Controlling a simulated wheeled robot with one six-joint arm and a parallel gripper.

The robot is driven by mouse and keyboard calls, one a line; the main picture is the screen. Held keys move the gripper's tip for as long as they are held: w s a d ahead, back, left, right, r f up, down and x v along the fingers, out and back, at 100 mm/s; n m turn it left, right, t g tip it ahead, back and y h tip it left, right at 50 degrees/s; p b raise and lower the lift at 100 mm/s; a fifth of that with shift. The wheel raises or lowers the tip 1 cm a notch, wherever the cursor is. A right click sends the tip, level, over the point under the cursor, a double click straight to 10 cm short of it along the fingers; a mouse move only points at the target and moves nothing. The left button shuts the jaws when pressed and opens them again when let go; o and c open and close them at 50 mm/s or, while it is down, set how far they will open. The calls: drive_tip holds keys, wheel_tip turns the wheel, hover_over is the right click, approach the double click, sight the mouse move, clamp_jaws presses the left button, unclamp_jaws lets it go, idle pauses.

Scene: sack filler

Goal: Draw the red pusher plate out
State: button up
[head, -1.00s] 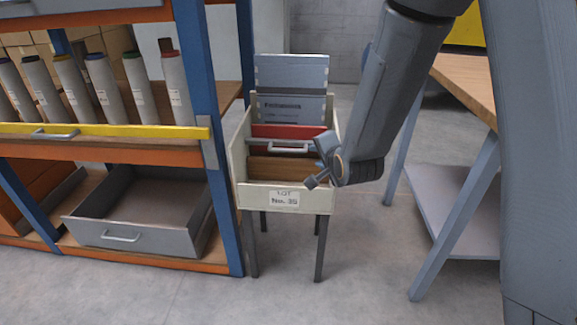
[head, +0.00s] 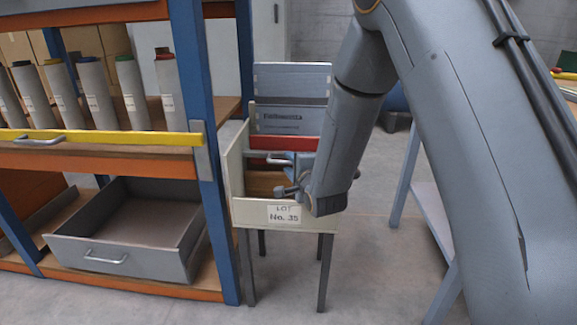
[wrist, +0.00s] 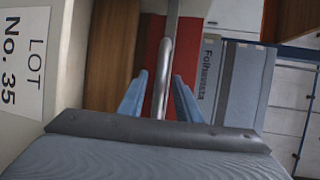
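The red pusher plate (head: 284,143) stands upright across the inside of the cream box (head: 236,165) labelled LOT No. 35. A grey metal handle (head: 266,160) is on its front side. In the wrist view the red plate (wrist: 153,38) lies behind the handle (wrist: 164,75). My gripper (wrist: 160,76) is open, with one blue finger on each side of the handle bar and visible gaps between. In the head view my wrist hides the right part of the box and handle.
Grey panels (head: 291,83) stand behind the red plate. Brown sheets (wrist: 108,60) lie in front of it. A blue-and-orange shelf with a yellow rail (head: 110,138) and an open grey drawer (head: 125,258) is close on the left. A bench is at right.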

drive_tip(key=shift+w+a+f, duration=0.15)
drive_tip(key=shift+w+a, duration=0.1)
drive_tip(key=shift+w, duration=0.4)
clamp_jaws()
drive_tip(key=shift+s, duration=0.25)
drive_tip(key=s+p, duration=0.3)
drive_tip(key=s, duration=0.8)
drive_tip(key=shift+a+p, duration=0.15)
drive_tip(key=shift+p, duration=0.15)
drive_tip(key=shift+f, duration=0.15)
unclamp_jaws()
